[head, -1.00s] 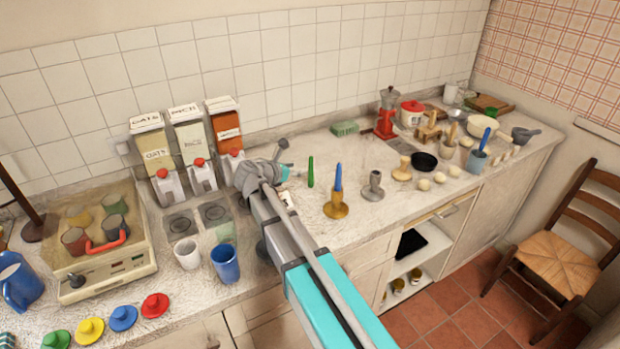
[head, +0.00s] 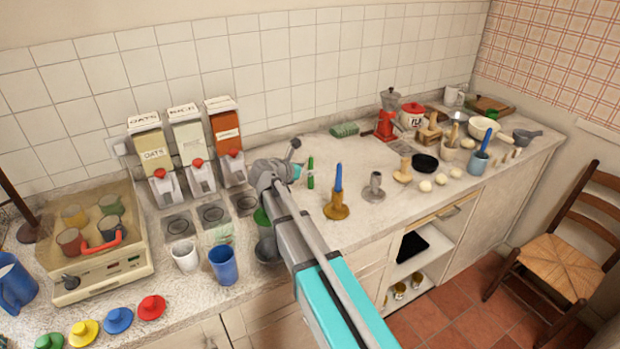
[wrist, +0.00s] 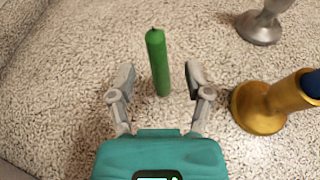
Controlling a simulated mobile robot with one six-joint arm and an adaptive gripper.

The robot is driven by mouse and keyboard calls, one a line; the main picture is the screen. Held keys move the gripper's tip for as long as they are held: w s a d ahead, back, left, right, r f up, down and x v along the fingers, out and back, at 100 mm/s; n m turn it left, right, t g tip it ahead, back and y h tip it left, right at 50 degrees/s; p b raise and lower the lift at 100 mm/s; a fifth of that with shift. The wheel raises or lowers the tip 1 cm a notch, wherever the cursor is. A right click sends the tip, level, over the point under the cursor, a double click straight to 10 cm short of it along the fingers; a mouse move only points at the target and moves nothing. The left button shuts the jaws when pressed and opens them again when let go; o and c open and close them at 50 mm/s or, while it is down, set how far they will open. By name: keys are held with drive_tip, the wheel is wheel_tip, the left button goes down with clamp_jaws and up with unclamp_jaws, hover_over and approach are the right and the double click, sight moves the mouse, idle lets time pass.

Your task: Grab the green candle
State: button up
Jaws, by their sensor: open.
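The green candle (head: 310,172) stands upright on the counter, left of the brass holder with a blue candle. In the wrist view the green candle (wrist: 158,62) rises between and slightly beyond the two open fingers of my gripper (wrist: 160,82), touching neither as far as I can see. In the head view my gripper (head: 300,172) is at the candle's left side, and its fingers are mostly hidden behind my arm.
The brass holder (wrist: 258,106) with the blue candle (head: 338,178) stands close to the right of my gripper. An empty grey holder (head: 375,187) is farther right. Dispensers (head: 190,145) stand to the left, and a blue cup (head: 223,265) is nearer the front edge.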

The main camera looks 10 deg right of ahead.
drive_tip(key=shift+b+x, duration=0.3)
drive_tip(key=shift+x, duration=0.85)
drive_tip(key=shift+c, duration=0.2)
clamp_jaws()
